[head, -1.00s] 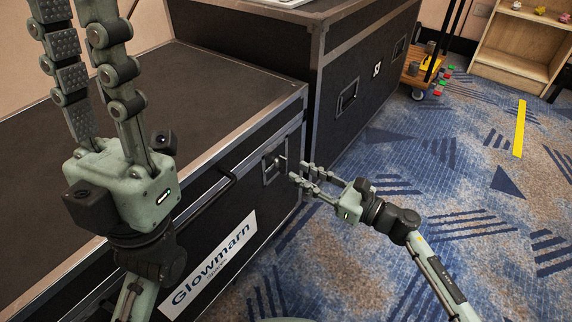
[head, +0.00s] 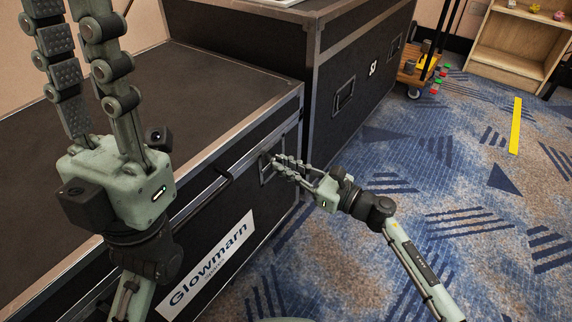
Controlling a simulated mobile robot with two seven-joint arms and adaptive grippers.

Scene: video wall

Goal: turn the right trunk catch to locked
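The black trunk (head: 226,188) with metal edges and a "Glowmarn" label stands at the left. Its right catch (head: 266,168) is a recessed metal plate on the front face, near the right corner. My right gripper (head: 277,160) reaches in from the right with its fingertips at the catch. The fingers cover part of the catch; whether they grip its turning piece is too small to tell. My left gripper (head: 82,10) is raised over the trunk lid at the left, pointing up, its fingers apart and nothing seen between them; its fingertips are near or beyond the top edge.
A taller black case (head: 350,80) stands behind the trunk on its right. A wooden trolley (head: 415,72) and a wooden shelf (head: 512,48) are farther back. The patterned carpet (head: 400,160) at right is mostly clear, with a yellow strip (head: 516,125) on it.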

